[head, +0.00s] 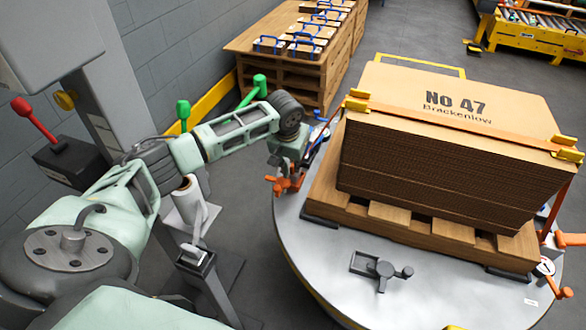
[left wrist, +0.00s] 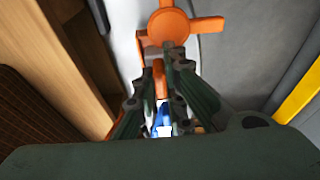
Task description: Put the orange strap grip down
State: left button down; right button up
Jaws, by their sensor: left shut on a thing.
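The orange strap grip (left wrist: 160,82) is between the fingers of my left gripper (left wrist: 160,75) in the left wrist view, with a blue part just below it. My left gripper is shut on it. In the head view my left gripper (head: 289,162) hangs at the left rim of the round grey table (head: 330,262), and the grip is mostly hidden there. An orange cross-handled knob (head: 285,184) shows just below the gripper; it also shows beyond the fingertips in the left wrist view (left wrist: 172,25). My right gripper is not in view.
A cardboard stack (head: 440,150) marked "No 47" sits on a wooden pallet (head: 385,212), with an orange strap (head: 450,128) across its top. More orange handles (head: 568,240) are at the right rim. A wooden bench (head: 285,45) stands behind; a wall is at the left.

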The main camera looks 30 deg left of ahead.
pick_arm(q)
jog(key=shift+f, duration=0.3)
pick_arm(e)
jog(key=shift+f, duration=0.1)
pick_arm(q)
jog(key=shift+f, duration=0.15)
jog(key=shift+f+p, duration=0.35)
jog(key=shift+f, duration=0.1)
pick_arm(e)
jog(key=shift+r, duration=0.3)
pick_arm(q)
jog(key=c, duration=1.8)
grip_release()
jog(key=shift+r, duration=0.1)
jog(key=p+v, duration=0.3)
jog(key=v, duration=1)
jog(key=shift+w, duration=0.15)
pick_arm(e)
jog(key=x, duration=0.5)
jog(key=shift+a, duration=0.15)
